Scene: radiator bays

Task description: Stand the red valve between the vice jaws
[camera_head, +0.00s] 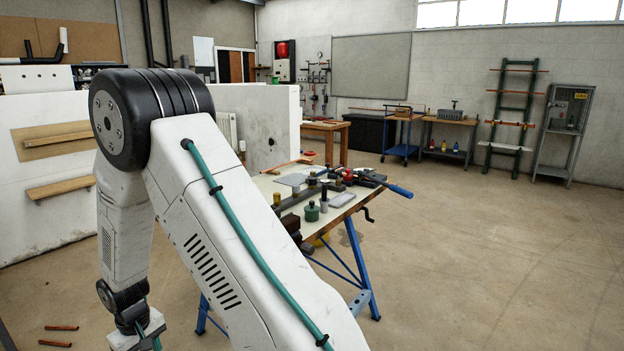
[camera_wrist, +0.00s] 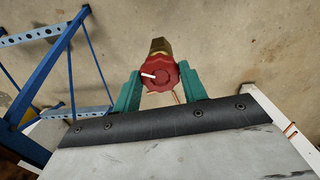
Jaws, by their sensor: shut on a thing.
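The red valve shows in the wrist view as a round red knob (camera_wrist: 160,75) with a white mark and a brass-coloured body (camera_wrist: 159,47) beyond it. My gripper (camera_wrist: 160,88) is shut on the red knob, one teal finger on each side. The valve is held over open floor, away from the bench top. In the head view my wrist hangs at the lower left and the fingers are out of frame. A dark block (camera_head: 291,224) at the bench's near edge may be the vice, but my arm partly hides it and I cannot make out its jaws.
The workbench (camera_head: 342,212) on blue trestle legs (camera_head: 361,265) carries several tools and fittings, including a blue-handled tool (camera_head: 399,191). A blue leg (camera_wrist: 40,75) also shows in the wrist view. Copper pipe pieces (camera_head: 60,328) lie at the lower left. The floor on the right is clear.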

